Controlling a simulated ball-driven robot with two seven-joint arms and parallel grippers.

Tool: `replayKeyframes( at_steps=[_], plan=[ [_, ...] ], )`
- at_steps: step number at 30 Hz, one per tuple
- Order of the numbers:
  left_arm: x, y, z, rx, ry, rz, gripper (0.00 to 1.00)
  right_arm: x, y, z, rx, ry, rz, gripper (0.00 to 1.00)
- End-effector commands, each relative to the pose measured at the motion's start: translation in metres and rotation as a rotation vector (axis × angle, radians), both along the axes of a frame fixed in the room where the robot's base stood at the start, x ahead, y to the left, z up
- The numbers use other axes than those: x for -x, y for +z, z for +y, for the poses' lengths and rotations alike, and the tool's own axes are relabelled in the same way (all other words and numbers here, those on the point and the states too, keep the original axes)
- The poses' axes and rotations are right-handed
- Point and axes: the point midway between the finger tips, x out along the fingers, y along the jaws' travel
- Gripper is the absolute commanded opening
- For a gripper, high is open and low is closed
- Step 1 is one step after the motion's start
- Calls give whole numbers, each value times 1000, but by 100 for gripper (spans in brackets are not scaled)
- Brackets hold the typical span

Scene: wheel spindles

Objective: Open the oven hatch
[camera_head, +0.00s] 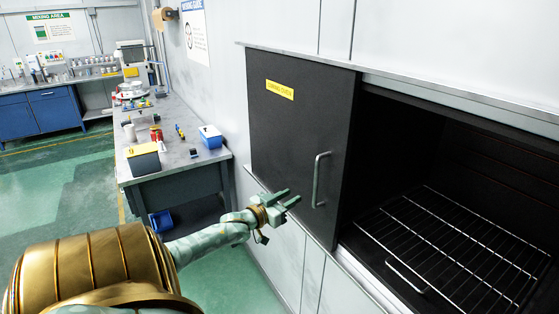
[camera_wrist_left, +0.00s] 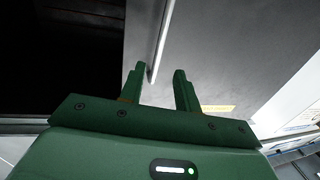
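The oven hatch (camera_head: 285,135) is a dark sliding panel with a yellow label. It stands at the left of the opening, and the oven interior (camera_head: 405,185) with its wire rack (camera_head: 455,240) is exposed to its right. A vertical metal handle (camera_head: 319,180) is on the hatch near its right edge. My left gripper (camera_head: 290,197) is open and empty, just left of the handle in the head view. In the left wrist view the handle (camera_wrist_left: 161,40) runs down close to the left finger of the gripper (camera_wrist_left: 158,80); contact cannot be told. My right gripper is out of view.
A grey workbench (camera_head: 180,140) with a yellow-lidded bin (camera_head: 144,158) and a blue-and-white box (camera_head: 210,136) stands left of the oven. Blue cabinets (camera_head: 42,113) are at the far left. Green floor (camera_head: 65,195) between them is free.

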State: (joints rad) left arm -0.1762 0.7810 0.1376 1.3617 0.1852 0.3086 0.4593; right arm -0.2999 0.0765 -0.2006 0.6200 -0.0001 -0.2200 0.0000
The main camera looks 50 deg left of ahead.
Motion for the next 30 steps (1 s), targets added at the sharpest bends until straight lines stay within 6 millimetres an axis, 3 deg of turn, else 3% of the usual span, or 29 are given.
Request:
replayKeyframes(
  at_steps=[3, 9, 28, 30],
  plan=[
    [20, -1, -3, 2, 0, 2, 33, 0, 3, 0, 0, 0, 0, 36],
    [35, 0, -4, 0, 0, 1, 33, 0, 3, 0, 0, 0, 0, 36],
    [35, -1, -4, -12, 1, 3, 33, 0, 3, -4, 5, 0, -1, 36],
    [37, -11, 2, -84, 20, 54, 33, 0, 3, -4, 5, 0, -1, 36]
  ],
)
